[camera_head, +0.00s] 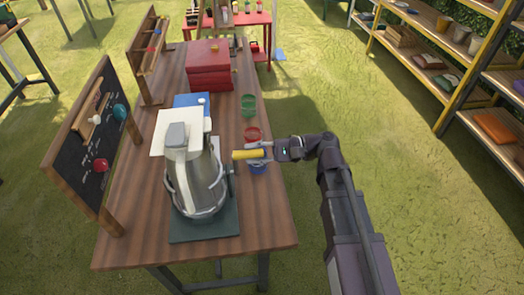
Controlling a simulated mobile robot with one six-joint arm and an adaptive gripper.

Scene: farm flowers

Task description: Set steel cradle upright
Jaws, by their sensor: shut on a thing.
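My gripper (262,153) reaches in from the right over the wooden table's right side. It is shut on a yellow cylinder (247,154), which lies roughly level and points left. A steel piece with curved bars (195,213), perhaps the cradle, surrounds the lower part of a large grey and white vessel (203,172) on a dark green mat (214,232). I cannot tell for sure which piece is the steel cradle or how it is tilted. A dark wheel-like part shows at the vessel's right side, close to the gripper.
A blue cup (258,168) sits just below the gripper. Red (252,134) and green (248,106) ring-like holders stand behind it. Red boxes (209,68) and a blue item (192,100) lie farther back. A chalkboard (88,140) edges the left. The table's front right (265,225) is clear.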

